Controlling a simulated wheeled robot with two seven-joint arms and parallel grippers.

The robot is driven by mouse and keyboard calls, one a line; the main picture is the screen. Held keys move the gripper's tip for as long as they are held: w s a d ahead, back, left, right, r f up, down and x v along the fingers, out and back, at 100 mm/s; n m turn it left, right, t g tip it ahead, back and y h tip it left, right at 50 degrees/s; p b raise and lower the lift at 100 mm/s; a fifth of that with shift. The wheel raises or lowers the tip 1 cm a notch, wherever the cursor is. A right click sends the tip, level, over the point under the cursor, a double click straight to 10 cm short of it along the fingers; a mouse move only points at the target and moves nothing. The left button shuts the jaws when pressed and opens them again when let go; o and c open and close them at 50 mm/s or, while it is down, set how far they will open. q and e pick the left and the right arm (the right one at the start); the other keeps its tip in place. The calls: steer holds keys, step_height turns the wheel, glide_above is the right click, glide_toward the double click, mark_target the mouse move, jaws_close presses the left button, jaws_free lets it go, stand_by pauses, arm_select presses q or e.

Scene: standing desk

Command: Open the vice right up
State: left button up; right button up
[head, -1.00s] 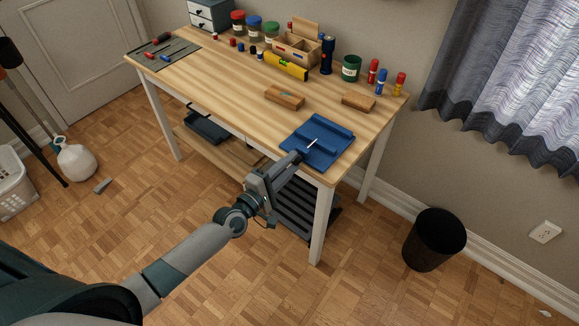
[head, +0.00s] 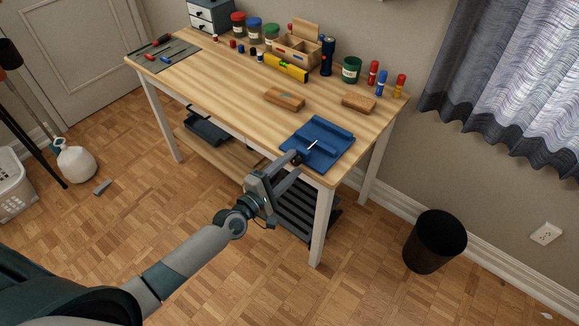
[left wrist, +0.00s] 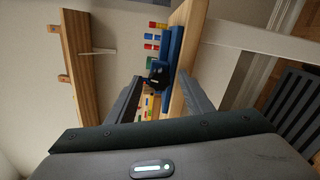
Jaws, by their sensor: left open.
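The blue vice (head: 326,139) lies at the front right corner of the wooden desk, with a thin pale handle bar (head: 312,145) near its front. My left gripper (head: 296,168) is at the desk's front edge, just in front of the vice, with its fingers apart. In the left wrist view the vice (left wrist: 174,62) and its dark round screw end (left wrist: 158,74) show between and beyond the fingers of the left gripper (left wrist: 160,92). I cannot tell whether the fingers touch the screw end. The gap between the vice jaws is hard to make out. My right gripper is not in view.
Two wooden blocks (head: 284,99) (head: 358,104) lie behind the vice on the desk (head: 215,85). Jars, a yellow level (head: 286,67) and a wooden box (head: 298,50) line the back. A black bin (head: 435,241) stands on the floor at right.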

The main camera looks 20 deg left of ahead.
arm_select(q)
steer(key=shift+s, duration=0.1)
steer(key=shift+s+a, duration=0.25)
steer(key=shift+s, duration=0.25)
steer(key=b+v, duration=0.3)
steer(key=v, duration=1.3)
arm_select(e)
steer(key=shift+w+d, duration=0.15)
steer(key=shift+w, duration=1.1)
arm_select(q)
steer(key=shift+s, duration=0.1)
